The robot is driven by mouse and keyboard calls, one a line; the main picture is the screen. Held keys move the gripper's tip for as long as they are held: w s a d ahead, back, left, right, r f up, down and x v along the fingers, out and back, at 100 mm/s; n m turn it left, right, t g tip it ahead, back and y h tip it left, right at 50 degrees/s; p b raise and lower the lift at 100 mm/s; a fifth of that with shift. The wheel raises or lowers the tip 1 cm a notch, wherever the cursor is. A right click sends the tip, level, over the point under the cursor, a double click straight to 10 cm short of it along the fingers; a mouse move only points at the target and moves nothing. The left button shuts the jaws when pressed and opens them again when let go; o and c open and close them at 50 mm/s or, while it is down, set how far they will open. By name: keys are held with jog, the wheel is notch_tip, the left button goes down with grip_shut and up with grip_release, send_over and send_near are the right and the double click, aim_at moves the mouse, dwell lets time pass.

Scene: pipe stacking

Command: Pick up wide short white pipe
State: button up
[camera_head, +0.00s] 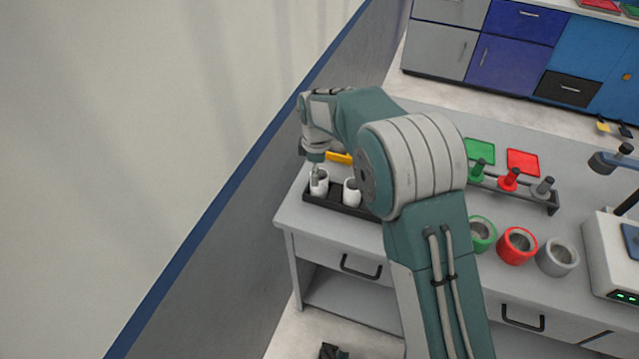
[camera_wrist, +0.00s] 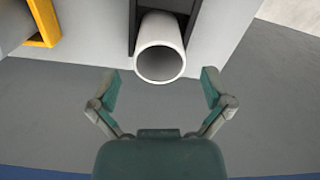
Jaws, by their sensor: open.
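Two white pipes stand upright in a black tray (camera_head: 342,207) at the left end of the grey bench: a left one (camera_head: 321,189) and a right one (camera_head: 352,193). I cannot tell surely which is the wide short one. My gripper (camera_head: 316,168) is over the left pipe, partly hidden by its own wrist. In the wrist view, a hollow white pipe (camera_wrist: 160,72) shows its open end just ahead of my open gripper (camera_wrist: 159,88), roughly centred between the fingers and not held.
A yellow part (camera_head: 339,158) lies behind the tray. To the right are a rack (camera_head: 540,201) with green, red and grey pieces, and green, red (camera_head: 517,246) and grey rings. The wall (camera_head: 285,150) is close on the left. My arm hides the middle of the bench.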

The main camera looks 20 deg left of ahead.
aim_at(320, 184)
notch_tip(320, 184, down, 4)
jog(key=shift+f, duration=0.1)
jog(key=shift+d+f, duration=0.15)
jog(key=shift+f, duration=0.05)
jog(key=shift+d+f, duration=0.1)
jog(key=shift+d, duration=0.15)
jog(key=shift+a, duration=0.25)
jog(key=c, duration=1.1)
